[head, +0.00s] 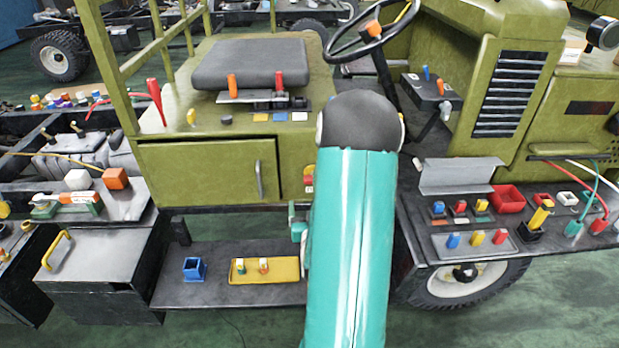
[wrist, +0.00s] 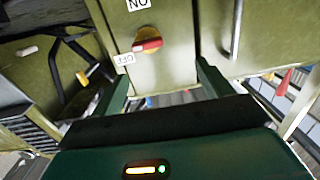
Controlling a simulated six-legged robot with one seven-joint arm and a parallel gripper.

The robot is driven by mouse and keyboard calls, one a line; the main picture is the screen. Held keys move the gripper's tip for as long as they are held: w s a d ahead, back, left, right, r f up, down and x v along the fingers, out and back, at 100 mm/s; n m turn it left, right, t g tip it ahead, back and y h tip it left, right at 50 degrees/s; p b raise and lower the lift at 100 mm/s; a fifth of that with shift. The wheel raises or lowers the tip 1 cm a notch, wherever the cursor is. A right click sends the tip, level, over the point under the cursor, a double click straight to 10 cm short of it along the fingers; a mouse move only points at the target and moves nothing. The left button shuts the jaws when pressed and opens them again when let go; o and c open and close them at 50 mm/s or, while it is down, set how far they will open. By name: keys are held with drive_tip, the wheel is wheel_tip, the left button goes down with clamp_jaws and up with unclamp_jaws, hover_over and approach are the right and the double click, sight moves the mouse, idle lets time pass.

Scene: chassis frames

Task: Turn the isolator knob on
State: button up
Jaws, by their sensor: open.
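The isolator knob (wrist: 148,40) shows in the wrist view as a red bar handle on a yellow base, on an olive panel. Its bar lies nearly level in the picture, with a pale patch along it. An upside-down ON label (wrist: 138,4) is above it, and an OFF label (wrist: 124,60) is at its lower left. My gripper (wrist: 163,72) is open and empty, its two fingers apart below the knob in the picture and not touching it. In the head view the knob (head: 309,181) is partly hidden behind my teal arm, and most of my gripper is hidden.
A cabinet door with a grey handle (head: 259,180) is left of the knob in the head view. Below is a dark shelf with a yellow tray (head: 265,270) and a blue cup (head: 194,268). A crowded bench (head: 480,205) stands to the right.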

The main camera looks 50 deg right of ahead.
drive_tip(key=shift+m+h, duration=0.3)
drive_tip(key=shift+h, duration=0.2)
drive_tip(key=x, duration=0.4)
drive_tip(key=s+d+x, duration=0.1)
drive_tip(key=x, duration=0.8)
drive_tip(key=shift+s+d+f, duration=0.15)
drive_tip(key=shift+d+f, duration=0.1)
drive_tip(key=shift+f, duration=0.15)
drive_tip(key=c, duration=1)
